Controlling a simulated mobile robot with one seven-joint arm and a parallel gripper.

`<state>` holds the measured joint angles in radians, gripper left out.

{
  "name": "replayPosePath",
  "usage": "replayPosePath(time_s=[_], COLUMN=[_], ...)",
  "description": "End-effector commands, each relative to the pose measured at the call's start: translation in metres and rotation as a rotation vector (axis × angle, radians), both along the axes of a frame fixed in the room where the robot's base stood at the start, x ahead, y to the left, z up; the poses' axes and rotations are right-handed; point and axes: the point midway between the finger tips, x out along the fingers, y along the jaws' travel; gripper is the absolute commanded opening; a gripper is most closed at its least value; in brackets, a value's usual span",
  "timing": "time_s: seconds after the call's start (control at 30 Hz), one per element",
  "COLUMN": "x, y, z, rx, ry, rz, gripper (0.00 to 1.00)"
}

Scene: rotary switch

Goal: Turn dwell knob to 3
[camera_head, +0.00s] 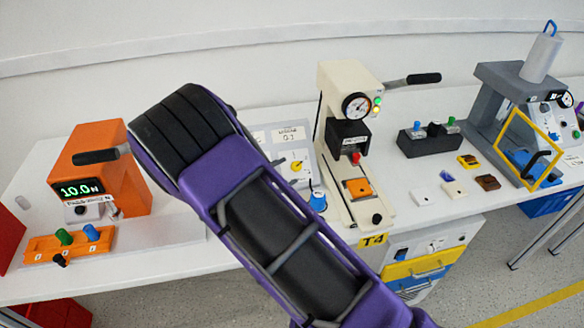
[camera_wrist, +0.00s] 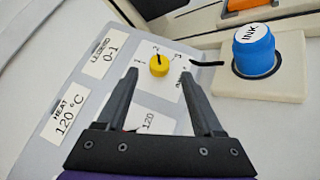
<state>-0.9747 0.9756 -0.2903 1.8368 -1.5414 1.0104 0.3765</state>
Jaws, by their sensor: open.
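The yellow knob (camera_wrist: 158,66) sits on a pale panel (camera_wrist: 190,118) in the wrist view, with small numbers around it. Its dark pointer line points up the picture, towards the mark that looks like 2; the 3 is to its upper right. The same knob (camera_head: 297,166) shows small in the head view, beside my arm. My gripper (camera_wrist: 158,73) is open in the wrist view, one finger on each side of the knob in the picture. I cannot tell whether either finger touches it. The head view does not show the fingers.
A blue INK pot (camera_wrist: 254,50) stands on a pale block right of the panel. The cream press (camera_head: 345,120) stands behind to the right, with an orange block (camera_head: 358,188) on its base. An orange machine (camera_head: 97,170) is at the left.

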Motion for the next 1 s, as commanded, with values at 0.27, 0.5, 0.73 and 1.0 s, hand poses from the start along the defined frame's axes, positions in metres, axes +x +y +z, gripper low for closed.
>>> replayPosePath(time_s=[0.27, 0.5, 0.73, 1.0], x=[0.028, 0.031, 0.031, 0.031], y=[-0.018, -0.021, -0.021, -0.021], z=[-0.01, -0.011, -0.011, -0.011], rx=[0.001, 0.0, 0.0, 0.001], ry=[-0.001, 0.0, 0.0, -0.001], rz=[0.0, 0.0, 0.0, 0.0], gripper=[0.68, 0.68, 0.49, 0.0])
